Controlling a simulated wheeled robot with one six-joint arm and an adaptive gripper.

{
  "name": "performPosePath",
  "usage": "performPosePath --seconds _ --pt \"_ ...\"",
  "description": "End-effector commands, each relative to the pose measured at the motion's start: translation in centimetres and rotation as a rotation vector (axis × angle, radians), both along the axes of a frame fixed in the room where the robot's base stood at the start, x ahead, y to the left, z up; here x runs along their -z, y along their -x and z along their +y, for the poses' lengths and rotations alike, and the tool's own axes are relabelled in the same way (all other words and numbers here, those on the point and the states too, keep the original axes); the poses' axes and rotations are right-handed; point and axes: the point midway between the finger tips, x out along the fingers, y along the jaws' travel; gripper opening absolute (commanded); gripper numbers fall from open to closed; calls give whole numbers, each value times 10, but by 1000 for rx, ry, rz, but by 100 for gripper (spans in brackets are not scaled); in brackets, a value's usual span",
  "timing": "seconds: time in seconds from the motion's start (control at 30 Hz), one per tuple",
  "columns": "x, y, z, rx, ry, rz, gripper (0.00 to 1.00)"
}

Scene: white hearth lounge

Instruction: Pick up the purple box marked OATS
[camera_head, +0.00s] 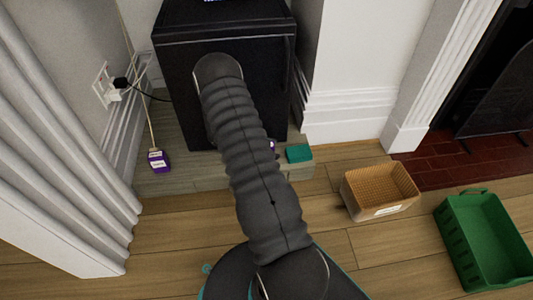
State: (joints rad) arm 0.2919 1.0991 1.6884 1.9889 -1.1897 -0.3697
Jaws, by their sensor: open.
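A small purple box (159,161) with a white label stands at the left, on a greyish plank surface in front of the black cabinet. Its lettering is too small to read. A sliver of another purple thing with a white patch (272,146) shows at the right edge of my arm, which hides the rest of it. I cannot tell which of the two is marked OATS. My arm reaches up the middle of the view toward the black cabinet. My gripper is not visible; no fingers show.
A teal box (299,153) lies right of my arm on the greyish surface. A tan basket (350,203) and a green crate (451,235) stand on the floor at right. A black cabinet (273,75) is behind. A cord hangs near the left purple box. Ribbed white panel at left.

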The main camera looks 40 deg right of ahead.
Motion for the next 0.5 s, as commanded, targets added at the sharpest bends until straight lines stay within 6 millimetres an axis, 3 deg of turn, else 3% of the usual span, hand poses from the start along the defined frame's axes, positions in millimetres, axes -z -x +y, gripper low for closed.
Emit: performPosePath --seconds 0.13,0.4,0.5 --pt "-1 0 0 -1 0 0 65" --pt "-1 -1 0 -1 0 0 1" --pt "-1 -1 0 -1 0 0 1"
